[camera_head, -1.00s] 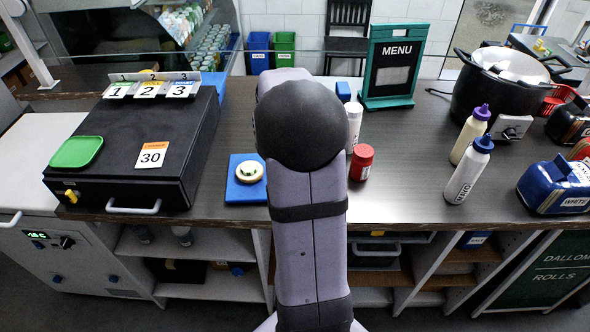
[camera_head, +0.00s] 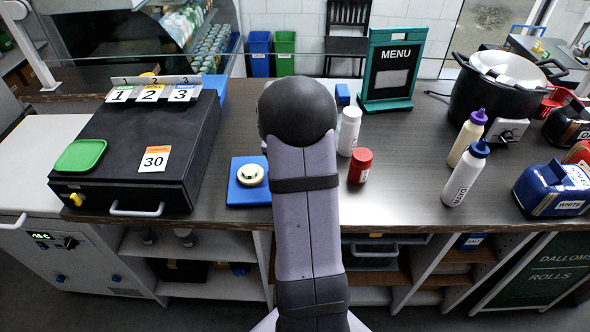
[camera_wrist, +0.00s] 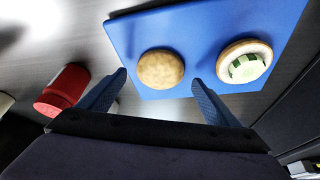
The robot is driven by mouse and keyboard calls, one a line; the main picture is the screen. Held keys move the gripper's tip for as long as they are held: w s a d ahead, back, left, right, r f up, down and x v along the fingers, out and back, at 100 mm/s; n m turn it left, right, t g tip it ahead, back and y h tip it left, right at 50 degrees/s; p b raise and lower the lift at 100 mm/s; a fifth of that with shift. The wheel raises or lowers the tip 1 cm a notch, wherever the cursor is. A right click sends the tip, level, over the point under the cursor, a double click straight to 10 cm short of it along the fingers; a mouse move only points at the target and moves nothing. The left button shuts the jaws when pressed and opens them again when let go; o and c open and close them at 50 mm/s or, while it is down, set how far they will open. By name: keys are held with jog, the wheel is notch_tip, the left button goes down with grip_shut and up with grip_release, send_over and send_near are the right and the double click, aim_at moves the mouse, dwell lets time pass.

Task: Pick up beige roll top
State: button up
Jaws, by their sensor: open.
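The beige roll top (camera_wrist: 160,68) is round and tan. It lies on a blue board (camera_wrist: 118,32) in the wrist view, near its edge. Beside it on the board sits a roll base (camera_wrist: 246,62) with a green and white filling, also visible in the head view (camera_head: 250,174). My gripper (camera_wrist: 159,77) is open and empty, its two blue fingers on either side of the roll top, with visible gaps. I cannot tell the height of the fingertips above the board. In the head view my arm hides the roll top and my gripper.
A red-lidded jar (camera_wrist: 66,86) stands near the left finger. In the head view, a white bottle (camera_head: 349,130) stands behind the red jar (camera_head: 360,166). A black cabinet (camera_head: 135,150) stands left of the board (camera_head: 250,194).

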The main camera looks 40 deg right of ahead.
jog(key=shift+x, duration=1.1)
jog(key=c, duration=1.1)
jog(key=shift+c, duration=0.2)
jog(key=shift+r, duration=0.1)
notch_tip(320, 180, up, 10)
jog(key=b, duration=0.2)
